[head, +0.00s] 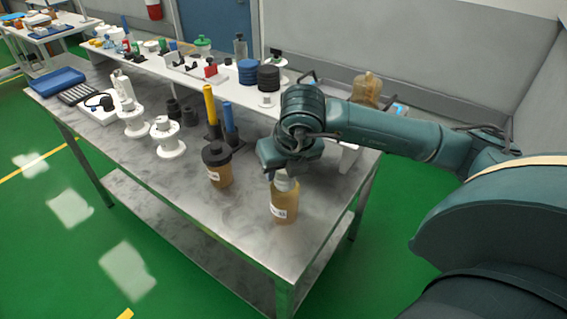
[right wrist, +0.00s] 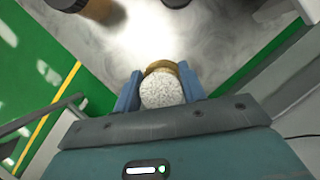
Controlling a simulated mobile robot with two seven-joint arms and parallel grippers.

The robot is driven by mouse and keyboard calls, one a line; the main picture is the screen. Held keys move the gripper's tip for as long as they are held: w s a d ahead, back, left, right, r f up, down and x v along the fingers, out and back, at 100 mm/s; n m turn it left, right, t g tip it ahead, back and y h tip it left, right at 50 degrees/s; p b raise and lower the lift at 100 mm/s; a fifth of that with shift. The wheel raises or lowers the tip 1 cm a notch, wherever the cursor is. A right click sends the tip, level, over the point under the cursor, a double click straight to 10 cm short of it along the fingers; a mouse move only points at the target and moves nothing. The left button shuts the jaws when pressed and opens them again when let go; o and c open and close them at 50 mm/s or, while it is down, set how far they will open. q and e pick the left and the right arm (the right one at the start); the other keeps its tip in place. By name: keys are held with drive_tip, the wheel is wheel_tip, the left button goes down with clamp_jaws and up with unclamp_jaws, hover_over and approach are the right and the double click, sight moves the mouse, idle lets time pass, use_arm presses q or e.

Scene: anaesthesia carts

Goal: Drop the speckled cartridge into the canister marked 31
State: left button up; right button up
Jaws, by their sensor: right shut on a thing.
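My right gripper (head: 283,174) is shut on the speckled cartridge, a pale grey-white piece (right wrist: 162,91) seen end-on between the blue fingers in the right wrist view. In the head view the gripper and cartridge are directly over a brown canister (head: 285,205) with a white label, at the front of the steel table. The canister's rim (right wrist: 163,67) shows just behind the cartridge in the wrist view. A second brown canister (head: 219,174) with a black top stands to its left. The label numbers are too small to read. My left gripper is out of view.
The steel table (head: 185,215) is clear in front of the canisters. Blue and yellow upright cylinders (head: 210,105), white spool-like parts (head: 167,138) and dark cups stand behind and left. A raised shelf at the back holds several jars and discs (head: 268,77).

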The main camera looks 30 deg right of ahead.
drive_tip(key=o, duration=1.1)
wheel_tip(320, 180, up, 7)
drive_tip(key=p, duration=0.3)
drive_tip(key=shift+p, duration=0.4)
